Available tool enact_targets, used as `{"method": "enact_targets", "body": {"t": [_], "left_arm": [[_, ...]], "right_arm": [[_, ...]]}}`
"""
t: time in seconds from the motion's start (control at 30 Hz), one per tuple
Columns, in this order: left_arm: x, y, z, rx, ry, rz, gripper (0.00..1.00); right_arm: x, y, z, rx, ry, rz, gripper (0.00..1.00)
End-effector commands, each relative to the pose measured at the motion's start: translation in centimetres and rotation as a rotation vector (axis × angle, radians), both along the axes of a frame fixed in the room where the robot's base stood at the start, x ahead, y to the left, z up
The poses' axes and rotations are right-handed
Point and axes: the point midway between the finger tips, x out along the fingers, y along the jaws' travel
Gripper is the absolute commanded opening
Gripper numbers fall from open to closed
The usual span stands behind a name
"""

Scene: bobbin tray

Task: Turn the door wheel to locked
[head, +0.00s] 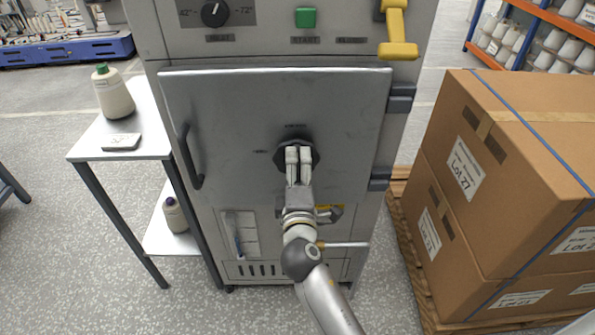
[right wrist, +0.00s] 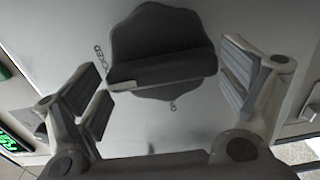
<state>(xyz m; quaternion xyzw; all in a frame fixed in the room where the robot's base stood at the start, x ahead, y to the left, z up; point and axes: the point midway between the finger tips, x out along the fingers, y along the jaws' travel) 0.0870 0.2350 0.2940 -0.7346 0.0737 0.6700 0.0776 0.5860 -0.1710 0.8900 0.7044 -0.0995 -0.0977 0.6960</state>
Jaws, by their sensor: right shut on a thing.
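The door wheel (head: 281,158) is a dark, lobed knob in the middle of the grey cabinet door (head: 235,110). The door looks closed. My right gripper (head: 298,151) is at the wheel, with its fingers over the front of it. Small marks stand above and to the left of the wheel; one in the wrist view ends in "OCKED" (right wrist: 99,62). The fingers hide part of the wheel, and I cannot tell its setting. My left gripper is not in view.
The door has a dark handle (head: 188,160) at left and hinges (head: 400,98) at right. A yellow lever (head: 397,48) and green button (head: 305,18) are above. A side table (head: 85,150) with a bottle (head: 113,95) stands left; stacked cartons (head: 440,190) stand close on the right.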

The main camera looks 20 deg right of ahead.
Motion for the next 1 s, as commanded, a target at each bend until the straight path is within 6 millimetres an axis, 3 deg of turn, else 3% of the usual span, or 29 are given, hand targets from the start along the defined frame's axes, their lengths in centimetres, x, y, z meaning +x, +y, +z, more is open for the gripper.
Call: {"method": "enact_targets", "body": {"t": [0.03, 0.07, 0.1, 0.57, 0.77, 1.0], "left_arm": [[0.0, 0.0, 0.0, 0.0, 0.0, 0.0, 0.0], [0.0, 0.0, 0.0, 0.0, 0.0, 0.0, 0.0], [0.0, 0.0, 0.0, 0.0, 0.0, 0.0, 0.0], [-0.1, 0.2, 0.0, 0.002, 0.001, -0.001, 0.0], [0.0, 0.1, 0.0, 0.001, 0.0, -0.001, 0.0], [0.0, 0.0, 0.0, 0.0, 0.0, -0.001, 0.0]], "right_arm": [[0.0, 0.0, -0.1, 0.01, 0.0, 0.0, 0.69], [0.0, 0.0, -0.1, 0.01, 0.0, 0.0, 0.94], [0.0, 0.0, -0.1, 0.01, 0.0, 0.0, 0.99], [-0.4, 0.1, -0.1, 0.004, 0.001, 0.0, 1.0], [-2.9, 0.8, -0.2, 0.005, 0.004, 0.0, 1.0], [-7.1, 2.0, -0.2, 0.006, 0.005, -0.001, 1.0]]}}
